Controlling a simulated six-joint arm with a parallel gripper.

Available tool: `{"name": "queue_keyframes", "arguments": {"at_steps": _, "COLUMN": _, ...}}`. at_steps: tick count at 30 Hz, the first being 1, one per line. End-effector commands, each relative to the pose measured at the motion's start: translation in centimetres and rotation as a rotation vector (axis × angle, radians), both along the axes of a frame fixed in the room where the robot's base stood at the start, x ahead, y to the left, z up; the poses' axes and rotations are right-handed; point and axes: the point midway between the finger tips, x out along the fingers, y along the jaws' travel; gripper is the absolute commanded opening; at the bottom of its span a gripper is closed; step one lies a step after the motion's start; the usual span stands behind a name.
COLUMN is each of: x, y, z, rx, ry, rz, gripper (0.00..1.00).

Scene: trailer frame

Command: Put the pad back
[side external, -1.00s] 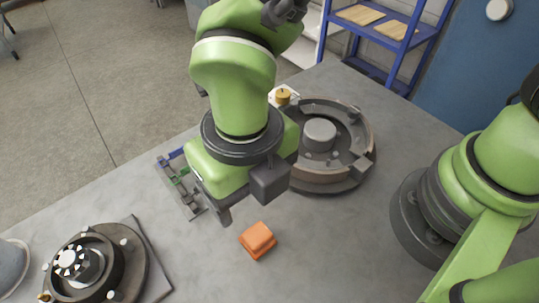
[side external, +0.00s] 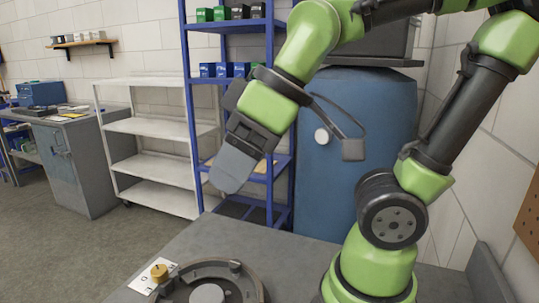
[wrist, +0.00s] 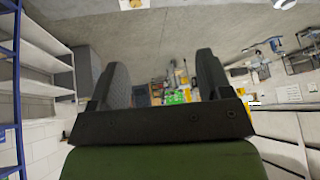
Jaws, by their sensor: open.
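My gripper (side external: 230,172) is raised in the side external view, well above the table, with its fingers angled down and left. In the wrist view the two dark fingers of my gripper (wrist: 164,70) stand apart with nothing between them. I cannot make out the pad in either view now. A round grey brake-like assembly (side external: 235,270) is cut off by the bottom edge of the side external view. My gripper is above and apart from it.
A brass knob (side external: 160,272) sits on a white lettered card beside the assembly. A blue shelf rack (side external: 187,120), a white shelf unit (side external: 160,128) and a blue drum (side external: 350,125) stand behind the table. The visible grey tabletop (side external: 205,240) is mostly clear.

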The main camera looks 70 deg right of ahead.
Motion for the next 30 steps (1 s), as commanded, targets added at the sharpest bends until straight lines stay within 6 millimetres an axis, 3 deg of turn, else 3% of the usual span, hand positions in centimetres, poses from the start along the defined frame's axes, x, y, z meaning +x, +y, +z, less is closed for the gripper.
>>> {"name": "queue_keyframes", "arguments": {"at_steps": 3, "x": -1.8, "y": -1.6, "z": 0.5, "rx": 0.158, "ry": -0.016, "rz": -0.310, "gripper": 0.72}}
{"name": "queue_keyframes", "arguments": {"at_steps": 8, "x": -2.9, "y": -2.2, "z": 0.6, "rx": 0.265, "ry": -0.021, "rz": -0.499, "gripper": 0.72}}
{"name": "queue_keyframes", "arguments": {"at_steps": 30, "x": -3.0, "y": -2.2, "z": 0.6, "rx": 0.277, "ry": -0.020, "rz": -0.516, "gripper": 0.72}}
